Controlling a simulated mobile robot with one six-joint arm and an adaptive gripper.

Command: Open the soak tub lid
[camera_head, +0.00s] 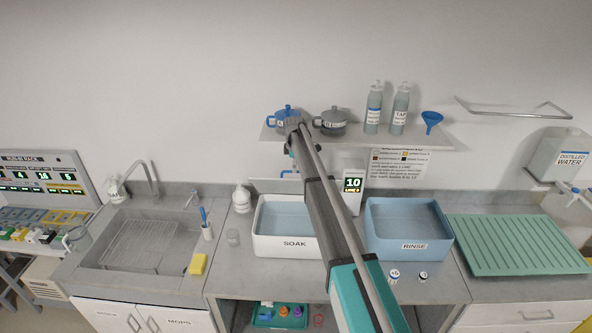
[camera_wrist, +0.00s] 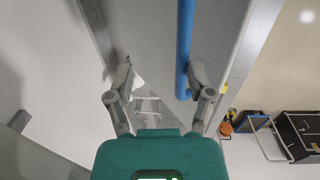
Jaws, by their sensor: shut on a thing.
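The soak tub (camera_head: 285,244) is a white basin with a SOAK label on the counter, left of centre. Its top is uncovered and pale blue-grey liquid shows inside. A pale flat panel, seemingly its lid (camera_head: 268,186), stands up behind the tub, with a blue handle (camera_head: 286,171) above it. My gripper (camera_head: 293,142) is over the tub's back, below the wall shelf, and its fingertips are hard to make out there. In the wrist view my gripper (camera_wrist: 160,78) has the blue handle (camera_wrist: 185,45) between its fingers, against the right one. The arm hides the tub's right side.
A wall shelf (camera_head: 440,141) with pots, bottles and a funnel (camera_head: 431,120) is close to my wrist. A display reading 10 (camera_head: 353,190) and the blue rinse tub (camera_head: 408,246) stand to the right. A sink (camera_head: 140,243) is at left.

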